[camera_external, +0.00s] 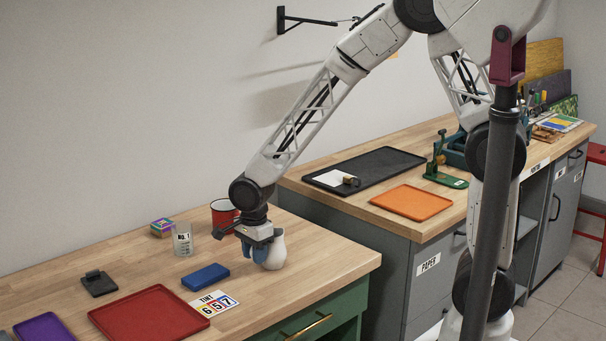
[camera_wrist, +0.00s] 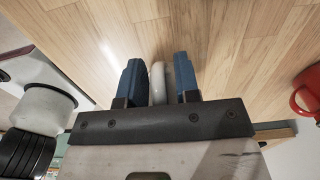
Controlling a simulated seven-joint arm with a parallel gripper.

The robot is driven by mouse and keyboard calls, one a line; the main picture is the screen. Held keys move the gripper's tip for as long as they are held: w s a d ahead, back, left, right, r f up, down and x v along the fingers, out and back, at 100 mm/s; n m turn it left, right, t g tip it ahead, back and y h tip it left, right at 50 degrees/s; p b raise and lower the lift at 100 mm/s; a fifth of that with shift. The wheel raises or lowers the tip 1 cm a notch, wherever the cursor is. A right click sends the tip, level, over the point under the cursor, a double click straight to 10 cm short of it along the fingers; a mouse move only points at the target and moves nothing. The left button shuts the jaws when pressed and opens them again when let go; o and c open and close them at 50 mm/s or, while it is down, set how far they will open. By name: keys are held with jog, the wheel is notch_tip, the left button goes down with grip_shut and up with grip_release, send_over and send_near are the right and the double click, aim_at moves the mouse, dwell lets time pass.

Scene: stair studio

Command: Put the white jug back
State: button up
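The white jug (camera_external: 276,252) stands upright on the wooden top of the green bench, near its right front edge. My gripper (camera_external: 256,252) is low at the left side of the jug, pointing down, with its blue fingers overlapping the jug in the external view. In the wrist view, a narrow white part of the jug (camera_wrist: 158,80), which looks like its handle, lies between the two fingertips of my gripper (camera_wrist: 157,80). Narrow gaps show on both sides of it, so the fingers look open around it. The rest of the jug is hidden in the wrist view.
A red mug (camera_external: 224,214) and a glass jar (camera_external: 183,240) stand behind my gripper. A blue case (camera_external: 205,276), a number card (camera_external: 214,303) and a red tray (camera_external: 148,316) lie in front. Another bench has an orange tray (camera_external: 405,202) and a black tray (camera_external: 385,163).

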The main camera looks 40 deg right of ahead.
jog(key=shift+o, duration=0.6)
jog(key=shift+r, duration=0.1)
notch_tip(320, 180, up, 12)
jog(key=shift+r, duration=0.1)
dwell(0.3)
dwell(0.7)
jog(key=s+d+r+n+t, duration=0.1)
jog(key=s+d+r+n, duration=0.2)
jog(key=s+d+n, duration=0.3)
jog(key=s+d+r+n, duration=0.4)
jog(key=s+d+n, duration=0.2)
jog(key=s+d, duration=0.3)
jog(key=s+d+r+n+t, duration=0.1)
jog(key=s+d+r+n, duration=0.3)
jog(key=s+d, duration=0.3)
jog(key=d+n, duration=0.1)
jog(key=d, duration=0.4)
jog(key=shift+s+n+t, duration=0.3)
jog(key=shift+s+n, duration=0.1)
